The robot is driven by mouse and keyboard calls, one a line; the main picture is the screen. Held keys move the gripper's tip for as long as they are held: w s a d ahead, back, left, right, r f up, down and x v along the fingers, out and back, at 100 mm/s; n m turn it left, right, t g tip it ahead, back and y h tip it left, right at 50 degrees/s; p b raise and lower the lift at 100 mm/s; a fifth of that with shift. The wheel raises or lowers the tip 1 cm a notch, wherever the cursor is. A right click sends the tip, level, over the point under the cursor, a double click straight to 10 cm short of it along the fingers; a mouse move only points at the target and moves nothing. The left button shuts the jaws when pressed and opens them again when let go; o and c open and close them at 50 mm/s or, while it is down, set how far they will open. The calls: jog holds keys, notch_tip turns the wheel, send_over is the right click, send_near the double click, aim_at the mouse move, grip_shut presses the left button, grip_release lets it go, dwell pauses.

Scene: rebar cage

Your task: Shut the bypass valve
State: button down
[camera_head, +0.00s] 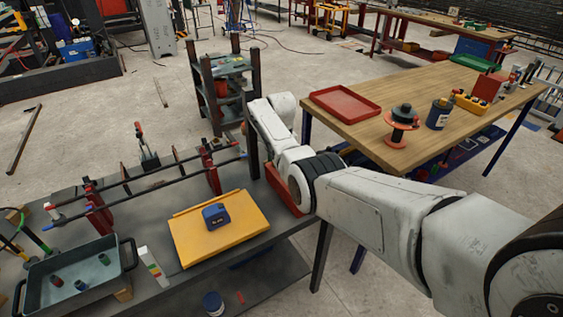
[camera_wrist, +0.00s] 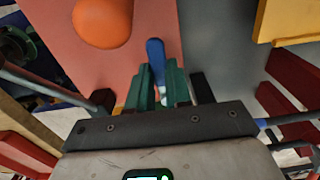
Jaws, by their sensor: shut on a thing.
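In the wrist view, a blue lever handle (camera_wrist: 155,56) stands out between the green fingers of my gripper (camera_wrist: 162,90). My gripper is shut on this blue handle. The handle lies in front of a salmon-red panel (camera_wrist: 60,40) that carries a round orange knob (camera_wrist: 102,22) to the upper left. The lever's pivot and any valve body are hidden by the fingers. In the head view, part of a red panel (camera_head: 283,193) shows at the right end of the dark bench beside my arm; my gripper is hidden there.
A yellow board (camera_head: 218,247) with a blue block (camera_head: 216,216) lies on the dark bench. Dark bars on red supports (camera_head: 210,166) run behind it. A grey tray (camera_head: 75,281) sits at left. A wooden table (camera_head: 440,90) with a red tray (camera_head: 345,103) stands to the right.

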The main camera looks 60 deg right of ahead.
jog(key=c, duration=1)
grip_release()
jog(key=shift+c, duration=0.2)
jog(key=shift+r, duration=0.1)
notch_tip(320, 180, up, 11)
jog(key=shift+f+b, duration=0.2)
jog(key=shift+b, duration=0.2)
